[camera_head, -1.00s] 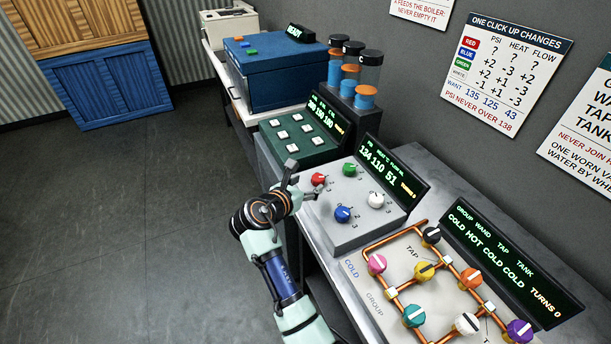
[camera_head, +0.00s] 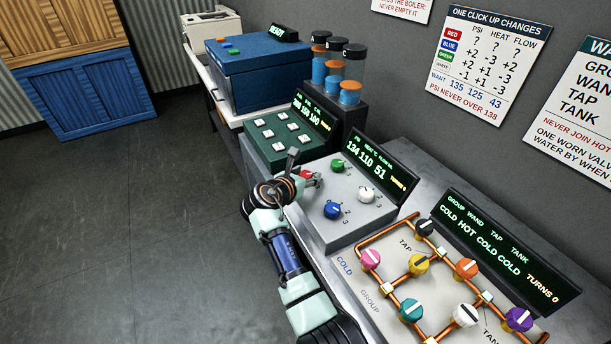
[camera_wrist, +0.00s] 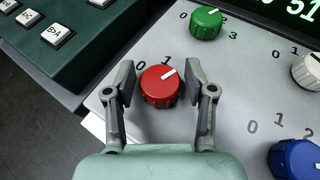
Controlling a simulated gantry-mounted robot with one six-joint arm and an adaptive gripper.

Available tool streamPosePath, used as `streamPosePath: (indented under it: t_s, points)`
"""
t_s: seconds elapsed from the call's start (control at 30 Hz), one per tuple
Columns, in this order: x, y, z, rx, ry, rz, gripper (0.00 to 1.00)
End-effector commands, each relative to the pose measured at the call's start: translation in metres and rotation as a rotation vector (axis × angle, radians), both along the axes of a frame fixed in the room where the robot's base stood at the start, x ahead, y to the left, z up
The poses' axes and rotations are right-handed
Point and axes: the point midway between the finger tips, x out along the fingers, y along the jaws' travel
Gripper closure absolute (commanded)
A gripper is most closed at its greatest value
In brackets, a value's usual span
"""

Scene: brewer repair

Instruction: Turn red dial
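The red dial (camera_wrist: 160,87) sits on the grey panel, with its white pointer aimed up and right, near the 1 mark. My gripper (camera_wrist: 158,82) is open, with one finger on each side of the red dial and a gap between each finger and the dial. In the head view my gripper (camera_head: 302,177) is at the panel's left edge and partly covers the red dial (camera_head: 307,174). The panel's display (camera_head: 378,160) reads 134, 110, 51 and TURNS 0.
A green dial (camera_head: 337,166), a blue dial (camera_head: 333,210) and a white dial (camera_head: 367,194) share the panel. A green button box (camera_head: 283,140) stands behind it. A copper pipe board with several knobs lies in front. A wall chart (camera_head: 495,65) lists click changes.

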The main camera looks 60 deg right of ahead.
Motion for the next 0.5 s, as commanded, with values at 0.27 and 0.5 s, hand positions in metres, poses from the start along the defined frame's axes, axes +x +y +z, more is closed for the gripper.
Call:
streamPosePath:
  t_s: [0.27,0.5]
  points:
    - [-0.0001,0.0002,-0.0001,0.0,0.0,0.0,0.95]
    - [0.0017,-0.0005,-0.0032,0.005,0.001,-0.094,0.95]
